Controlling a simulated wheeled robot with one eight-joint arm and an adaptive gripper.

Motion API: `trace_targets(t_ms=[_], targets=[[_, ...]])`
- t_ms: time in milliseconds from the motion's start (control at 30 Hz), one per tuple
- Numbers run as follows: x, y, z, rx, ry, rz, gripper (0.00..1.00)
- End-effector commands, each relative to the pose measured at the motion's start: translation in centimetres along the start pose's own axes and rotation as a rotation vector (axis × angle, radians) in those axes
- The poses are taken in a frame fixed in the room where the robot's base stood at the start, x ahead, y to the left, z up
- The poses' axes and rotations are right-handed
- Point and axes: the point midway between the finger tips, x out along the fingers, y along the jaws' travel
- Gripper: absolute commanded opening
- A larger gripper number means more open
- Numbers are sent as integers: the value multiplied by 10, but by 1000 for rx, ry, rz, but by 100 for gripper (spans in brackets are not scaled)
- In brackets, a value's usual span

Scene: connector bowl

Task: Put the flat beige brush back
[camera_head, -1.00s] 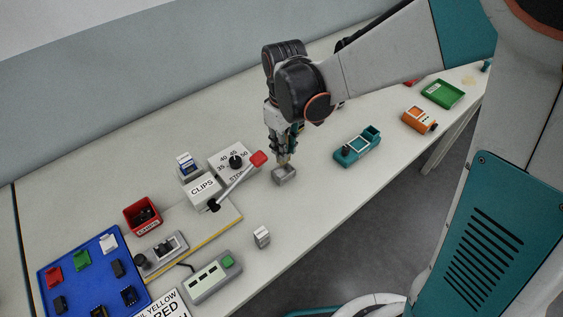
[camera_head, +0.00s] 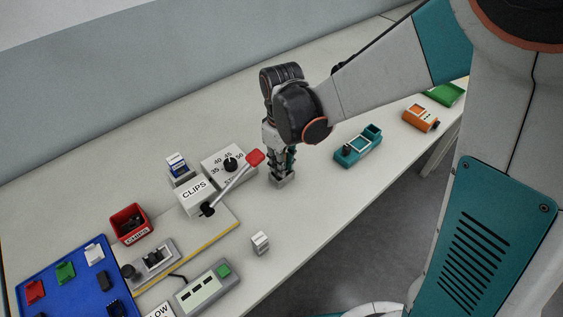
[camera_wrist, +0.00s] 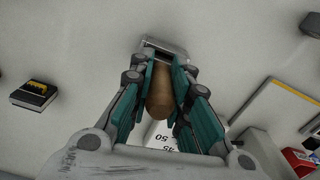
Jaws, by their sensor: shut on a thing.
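My gripper (camera_head: 282,172) points down over a small grey block-like holder (camera_head: 282,182) on the bench. In the wrist view my gripper (camera_wrist: 162,82) is shut on a rounded brown-beige piece, the brush (camera_wrist: 161,98). The grey holder (camera_wrist: 168,46) shows just beyond the fingertips in that view. The fingertips are at or very close to the holder's top. The brush's lower end is hidden by the fingers and holder, so I cannot tell how deep it sits. In the head view the fingers hide the brush.
Left of my gripper stand a dial box (camera_head: 222,158) and a red-knobbed lever (camera_head: 256,157) beside the CLIPS box (camera_head: 193,198). A teal device (camera_head: 357,147) and an orange device (camera_head: 421,118) lie to the right. A small white-grey block (camera_head: 260,243) stands in front.

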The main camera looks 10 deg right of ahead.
Motion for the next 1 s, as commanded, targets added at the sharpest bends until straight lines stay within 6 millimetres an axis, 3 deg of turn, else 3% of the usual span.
trace_targets(t_ms=[67,100,167,667,1000], targets=[[4,0,0,0,0,0,0],[3,0,0,0,0,0,24],[2,0,0,0,0,0,37],[-4,0,0,0,0,0,37],[-49,0,0,0,0,0,37]])
